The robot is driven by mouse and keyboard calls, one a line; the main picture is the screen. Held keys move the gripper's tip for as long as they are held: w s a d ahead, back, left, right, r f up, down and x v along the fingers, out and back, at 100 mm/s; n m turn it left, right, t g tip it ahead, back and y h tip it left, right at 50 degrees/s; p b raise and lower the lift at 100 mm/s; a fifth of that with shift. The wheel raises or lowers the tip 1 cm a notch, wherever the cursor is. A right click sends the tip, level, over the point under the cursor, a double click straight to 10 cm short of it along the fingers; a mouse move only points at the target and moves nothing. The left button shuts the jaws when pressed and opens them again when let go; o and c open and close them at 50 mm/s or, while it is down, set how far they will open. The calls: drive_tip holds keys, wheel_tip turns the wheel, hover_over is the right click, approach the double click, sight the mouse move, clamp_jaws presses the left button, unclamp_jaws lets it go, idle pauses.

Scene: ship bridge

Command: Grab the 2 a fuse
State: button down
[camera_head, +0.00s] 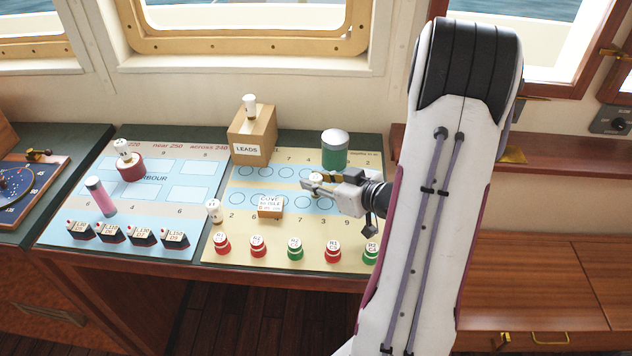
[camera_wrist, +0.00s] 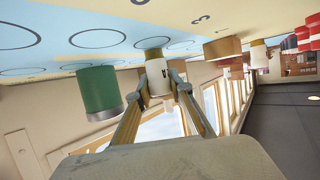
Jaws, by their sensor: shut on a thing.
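My gripper (camera_head: 312,186) reaches in from the right over the chart board. It is shut on a small white cylindrical fuse (camera_wrist: 157,76) with a brass-coloured band; a fingertip lies on each side of it in the wrist view (camera_wrist: 160,88). In the head view only the fuse's pale top (camera_head: 316,177) shows between the fingers. Its marking is too small to read. Its far end meets or nearly meets the board; I cannot tell whether it touches.
A green cylinder with a grey top (camera_head: 334,152) stands just behind my gripper. The wooden LEADS box (camera_head: 253,139) is at the back, and a small labelled block (camera_head: 270,208) lies front left. Red and green knobs (camera_head: 295,249) line the front edge.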

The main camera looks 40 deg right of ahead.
sight(316, 177)
drive_tip(key=shift+r, duration=0.15)
drive_tip(key=shift+r, duration=4.8)
